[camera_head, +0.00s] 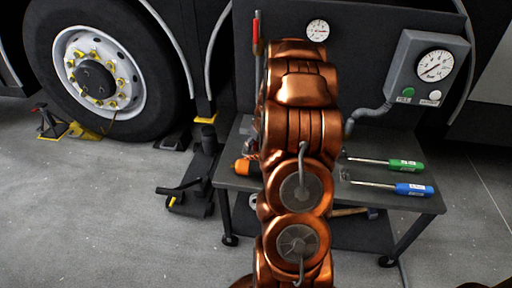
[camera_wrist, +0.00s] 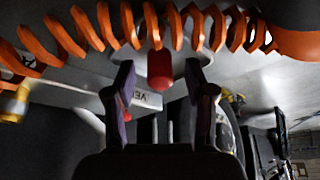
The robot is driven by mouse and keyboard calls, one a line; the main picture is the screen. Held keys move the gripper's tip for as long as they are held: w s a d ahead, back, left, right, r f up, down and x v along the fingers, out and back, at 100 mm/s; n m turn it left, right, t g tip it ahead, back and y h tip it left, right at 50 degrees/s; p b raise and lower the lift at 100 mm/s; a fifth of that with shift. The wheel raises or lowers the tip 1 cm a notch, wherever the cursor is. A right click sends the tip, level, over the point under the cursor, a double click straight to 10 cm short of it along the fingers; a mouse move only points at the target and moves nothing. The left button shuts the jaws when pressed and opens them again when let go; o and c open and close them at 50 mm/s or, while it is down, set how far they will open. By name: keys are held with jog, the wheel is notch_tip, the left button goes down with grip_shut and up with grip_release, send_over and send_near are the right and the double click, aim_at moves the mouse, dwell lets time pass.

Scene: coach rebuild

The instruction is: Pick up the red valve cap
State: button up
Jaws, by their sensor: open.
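In the wrist view a small red cap (camera_wrist: 160,69) with a rounded end shows between and beyond my fingertips, in front of a pale grey rounded surface. I take it for the red valve cap. My gripper (camera_wrist: 164,75) is open, one dark finger on each side of the red cap, with gaps on both sides. Whether the cap is within the fingers' reach I cannot tell. A second red part (camera_wrist: 127,97) shows beside the left finger. In the head view my copper arm hides the cap and the gripper.
An orange coiled hose (camera_wrist: 110,28) crosses the top of the wrist view. In the head view the dark cart (camera_head: 400,203) bears a green screwdriver (camera_head: 405,165), a blue screwdriver (camera_head: 412,189) and an orange-handled item (camera_head: 242,167). A gauge box (camera_head: 428,70) stands right; a wheel (camera_head: 98,75) left.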

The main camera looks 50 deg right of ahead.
jog(key=c, duration=0.9)
jog(key=shift+r+p, duration=1.85)
jog(key=shift+r, duration=5.45)
